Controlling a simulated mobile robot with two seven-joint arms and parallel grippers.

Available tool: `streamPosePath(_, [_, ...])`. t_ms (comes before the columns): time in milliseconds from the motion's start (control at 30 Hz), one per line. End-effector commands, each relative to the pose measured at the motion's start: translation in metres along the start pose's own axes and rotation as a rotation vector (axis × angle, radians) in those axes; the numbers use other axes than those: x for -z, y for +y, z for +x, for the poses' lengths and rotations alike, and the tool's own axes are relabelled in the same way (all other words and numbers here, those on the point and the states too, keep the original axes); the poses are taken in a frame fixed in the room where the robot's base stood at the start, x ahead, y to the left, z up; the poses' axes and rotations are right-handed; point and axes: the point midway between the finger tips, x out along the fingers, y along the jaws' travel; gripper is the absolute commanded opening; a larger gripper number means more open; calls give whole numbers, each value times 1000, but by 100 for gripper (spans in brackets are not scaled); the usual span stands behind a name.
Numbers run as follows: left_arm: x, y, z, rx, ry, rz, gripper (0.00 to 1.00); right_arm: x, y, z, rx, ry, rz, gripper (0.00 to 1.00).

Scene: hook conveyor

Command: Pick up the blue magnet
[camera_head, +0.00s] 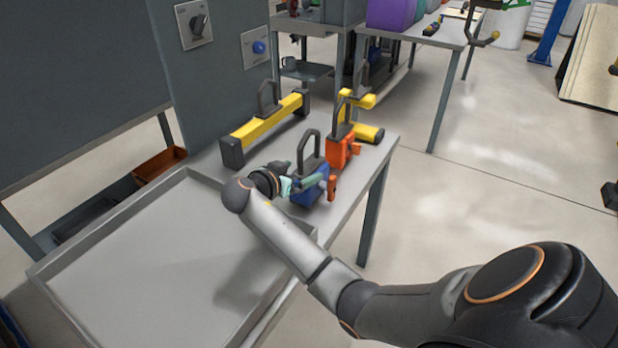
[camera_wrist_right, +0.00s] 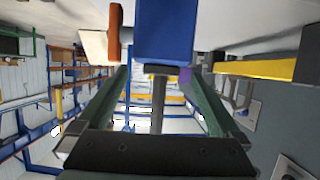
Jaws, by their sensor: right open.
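The blue magnet (camera_head: 311,196) stands on the grey table, with a dark loop handle (camera_head: 310,146) on top and an orange-red lever (camera_head: 332,188) at its side. My right gripper (camera_head: 303,184) is open at the magnet's near left side, its green fingers partly covering the blue body. In the right wrist view the blue body (camera_wrist_right: 165,32) fills the top middle, and its dark handle (camera_wrist_right: 158,98) shows between the open fingers (camera_wrist_right: 157,75). No contact between fingers and handle can be made out. My left gripper is not in view.
An orange magnet (camera_head: 339,153) stands just behind the blue one. Yellow magnets (camera_head: 265,127) stand farther back. A large grey tray (camera_head: 110,215) lies to the left. A panel with a switch (camera_head: 196,23) and blue button (camera_head: 259,47) rises behind.

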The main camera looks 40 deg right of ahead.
Motion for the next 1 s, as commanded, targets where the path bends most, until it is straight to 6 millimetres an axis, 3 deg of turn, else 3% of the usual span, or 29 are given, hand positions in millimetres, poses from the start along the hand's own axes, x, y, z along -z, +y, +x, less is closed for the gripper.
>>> streamPosePath(200, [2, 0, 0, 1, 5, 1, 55, 1, 0, 25, 1, 1, -1, 100])
streamPosePath(433, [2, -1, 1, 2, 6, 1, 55, 0, 0, 26, 2, -1, 0, 100])
streamPosePath(1000, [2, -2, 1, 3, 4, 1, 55, 0, 0, 26, 2, -1, -1, 37])
